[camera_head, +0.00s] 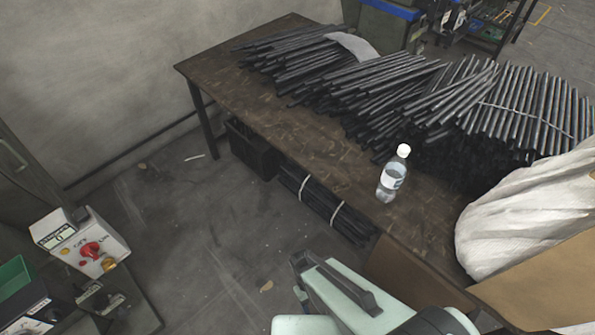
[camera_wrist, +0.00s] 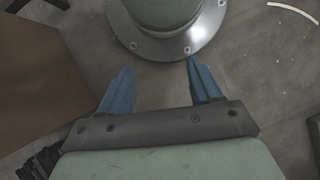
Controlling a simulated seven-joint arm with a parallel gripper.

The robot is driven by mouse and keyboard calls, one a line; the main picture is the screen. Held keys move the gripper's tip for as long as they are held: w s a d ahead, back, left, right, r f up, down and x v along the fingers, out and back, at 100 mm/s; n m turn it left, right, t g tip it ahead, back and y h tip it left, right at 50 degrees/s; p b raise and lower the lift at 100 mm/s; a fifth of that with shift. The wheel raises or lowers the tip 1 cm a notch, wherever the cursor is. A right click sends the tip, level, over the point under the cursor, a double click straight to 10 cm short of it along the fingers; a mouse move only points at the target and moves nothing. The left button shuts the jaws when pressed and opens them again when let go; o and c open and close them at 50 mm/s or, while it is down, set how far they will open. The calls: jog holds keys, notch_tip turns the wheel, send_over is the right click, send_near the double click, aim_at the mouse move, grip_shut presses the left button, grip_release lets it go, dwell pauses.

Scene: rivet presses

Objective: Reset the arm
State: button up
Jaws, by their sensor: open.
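My gripper (camera_wrist: 160,80) shows in the wrist view with its two blue fingers spread wide apart. It is open and nothing is between the fingers. The fingers point down over the grey floor. In the head view my pale green arm fills the bottom middle, in front of the table, and the fingertips cannot be made out clearly there.
A dark table (camera_head: 270,110) holds piles of black rods (camera_head: 390,85), a water bottle (camera_head: 393,174) and a white sack (camera_head: 520,215) at right. A black crate (camera_head: 250,150) and bundled rods (camera_head: 325,205) lie beneath. A control box (camera_head: 90,250) stands left. Floor between is mostly clear.

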jog(key=d+f+m+g+y, duration=0.1)
jog(key=d+m, duration=0.4)
jog(key=d, duration=0.6)
jog(key=shift+s+m+g+y, duration=0.3)
jog(key=shift+s+y, duration=0.05)
jog(key=shift+y, duration=0.55)
jog(key=shift+f, duration=0.1)
